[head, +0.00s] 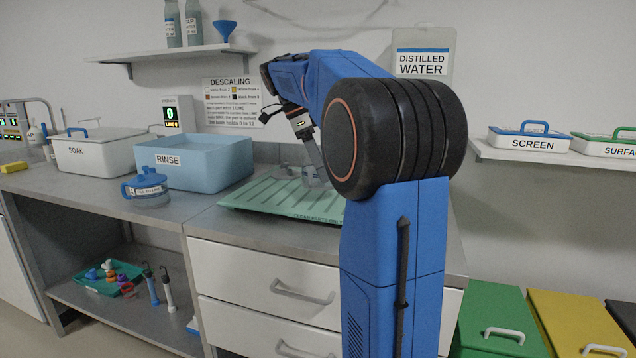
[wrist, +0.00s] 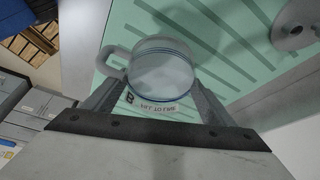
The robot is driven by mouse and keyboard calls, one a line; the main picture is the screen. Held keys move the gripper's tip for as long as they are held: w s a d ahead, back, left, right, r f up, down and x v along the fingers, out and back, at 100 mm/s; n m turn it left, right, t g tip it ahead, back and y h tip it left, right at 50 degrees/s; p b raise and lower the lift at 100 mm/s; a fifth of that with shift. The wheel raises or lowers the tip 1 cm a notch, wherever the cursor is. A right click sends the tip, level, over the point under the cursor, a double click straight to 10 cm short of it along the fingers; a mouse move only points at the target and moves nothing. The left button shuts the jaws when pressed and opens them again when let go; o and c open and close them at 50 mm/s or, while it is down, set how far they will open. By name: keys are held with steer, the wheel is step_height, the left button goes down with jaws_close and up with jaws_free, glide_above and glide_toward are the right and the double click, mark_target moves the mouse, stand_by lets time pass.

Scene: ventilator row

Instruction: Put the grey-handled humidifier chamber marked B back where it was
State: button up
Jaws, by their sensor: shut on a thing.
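The humidifier chamber marked B (wrist: 160,70) is a clear, round cup with a blue line, a pale grey side handle and a printed label. My gripper (wrist: 155,102) is shut on it, with one finger on either side. In the wrist view the chamber appears over the green draining mat (wrist: 245,85); whether it touches the mat is unclear. In the head view the chamber (head: 312,176) is small and partly hidden by my arm, above the back of the mat (head: 262,197), which is lettered along its front edge.
A grey round part (wrist: 294,22) lies on the mat. A DISTILLED WATER container (head: 422,50) is behind my arm. A low shelf holds a green tray (head: 92,286).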

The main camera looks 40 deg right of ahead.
steer(key=shift+f, duration=2.15)
steer(key=shift+f, duration=0.15)
steer(key=o, duration=1.6)
steer(key=v, duration=1.2)
steer(key=shift+s, duration=0.1)
steer(key=shift+s, duration=0.1)
